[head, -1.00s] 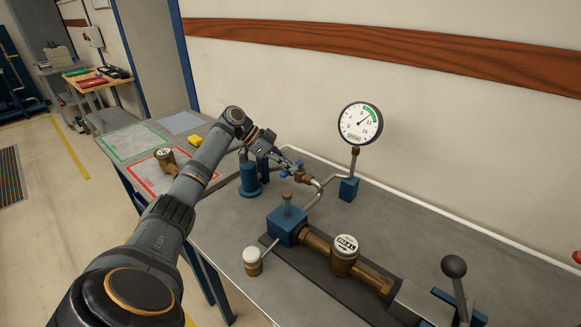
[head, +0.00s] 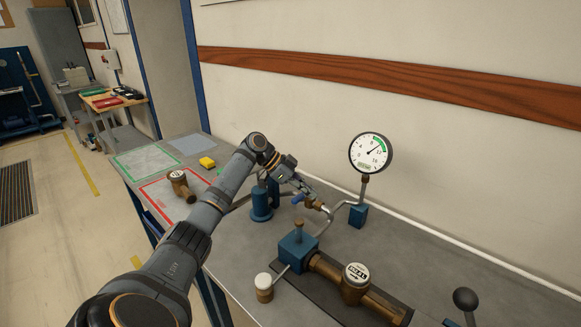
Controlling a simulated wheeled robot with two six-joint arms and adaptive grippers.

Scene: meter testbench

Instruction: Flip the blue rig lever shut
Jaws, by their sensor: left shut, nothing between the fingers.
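The small blue lever (head: 298,198) shows beside my left gripper, at the brass valve (head: 322,207) on the rig's bent steel pipe. My left gripper (head: 313,197) is shut and empty. It reaches in from the left and lies right by the lever and valve, covering part of them. Whether its fingers touch the lever, and how the lever is turned, I cannot tell. My right gripper is not in view.
A round gauge (head: 371,153) stands on a blue block behind the valve. A blue cylinder (head: 261,203) stands left of it. In front are a blue block (head: 298,251), a brass meter (head: 356,281) and a white-capped fitting (head: 264,287). A black-knobbed lever (head: 466,300) stands at lower right.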

